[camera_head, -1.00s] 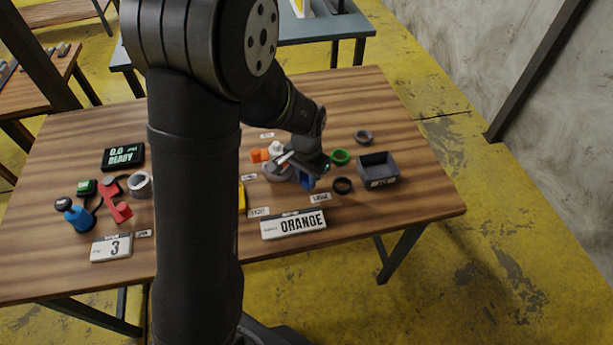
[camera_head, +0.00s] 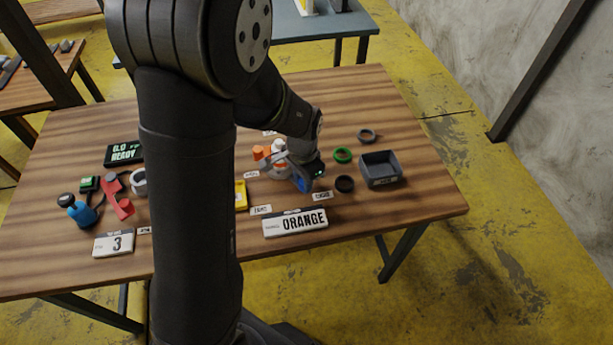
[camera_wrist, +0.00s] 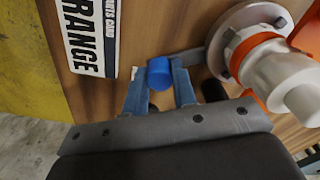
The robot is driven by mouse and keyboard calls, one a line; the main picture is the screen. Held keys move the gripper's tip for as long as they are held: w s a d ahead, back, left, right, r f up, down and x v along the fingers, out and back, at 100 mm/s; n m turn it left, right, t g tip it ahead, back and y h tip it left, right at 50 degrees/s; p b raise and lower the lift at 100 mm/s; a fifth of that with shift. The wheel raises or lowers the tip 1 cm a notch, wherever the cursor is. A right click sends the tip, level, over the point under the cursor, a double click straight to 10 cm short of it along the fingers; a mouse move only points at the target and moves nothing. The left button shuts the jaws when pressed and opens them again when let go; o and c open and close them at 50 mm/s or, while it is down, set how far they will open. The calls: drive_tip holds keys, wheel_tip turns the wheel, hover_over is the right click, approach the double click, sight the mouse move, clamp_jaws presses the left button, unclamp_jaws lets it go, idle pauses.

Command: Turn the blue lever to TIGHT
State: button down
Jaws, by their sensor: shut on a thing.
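The blue lever's handle end (camera_wrist: 160,73) sits between my fingertips in the wrist view. It also shows as a blue patch (camera_head: 303,185) under my gripper in the head view. My gripper (camera_wrist: 160,88) is shut on it. A grey arm runs from near the handle to a round grey flange (camera_wrist: 232,62), which carries a white and orange fitting (camera_wrist: 285,80). In the head view the fitting (camera_head: 279,146) stands just left of my wrist. A small label (camera_head: 260,210) lies in front to the left and another (camera_head: 322,196) to the right; their small print is hard to read.
The ORANGE sign (camera_head: 295,222) lies at the table's front edge. A green ring (camera_head: 342,155), a black ring (camera_head: 344,184), a grey ring (camera_head: 367,136) and a grey bin (camera_head: 380,170) are to the right. My arm hides part of the left side.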

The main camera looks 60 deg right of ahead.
drive_tip(key=shift+w+a+m, duration=0.4)
drive_tip(key=shift+a+m, duration=0.35)
drive_tip(key=shift+m, duration=0.25)
drive_tip(key=shift+w+a+m, duration=0.4)
drive_tip(key=shift+a+m, duration=0.35)
drive_tip(key=shift+m, duration=0.25)
drive_tip(key=shift+w+a+m, duration=0.9)
drive_tip(key=shift+m, duration=0.5)
drive_tip(key=shift+w+a+m, duration=0.35)
drive_tip(key=shift+w+m, duration=0.2)
drive_tip(key=shift+m, duration=0.15)
drive_tip(key=shift+w+a+m, duration=0.3)
drive_tip(key=shift+w+m, duration=0.2)
drive_tip(key=shift+m, duration=0.2)
drive_tip(key=shift+w+a+m, duration=0.2)
drive_tip(key=shift+w+m, duration=0.4)
drive_tip(key=shift+m, duration=0.15)
drive_tip(key=shift+w+a+m, duration=0.15)
drive_tip(key=shift+w+m, duration=0.45)
drive_tip(key=shift+m, duration=0.15)
drive_tip(key=shift+w, duration=0.1)
drive_tip(key=c, duration=1.2)
unclamp_jaws()
drive_tip(key=shift+o, duration=0.2)
wheel_tip(320, 180, up, 18)
drive_tip(key=shift+f, duration=0.25)
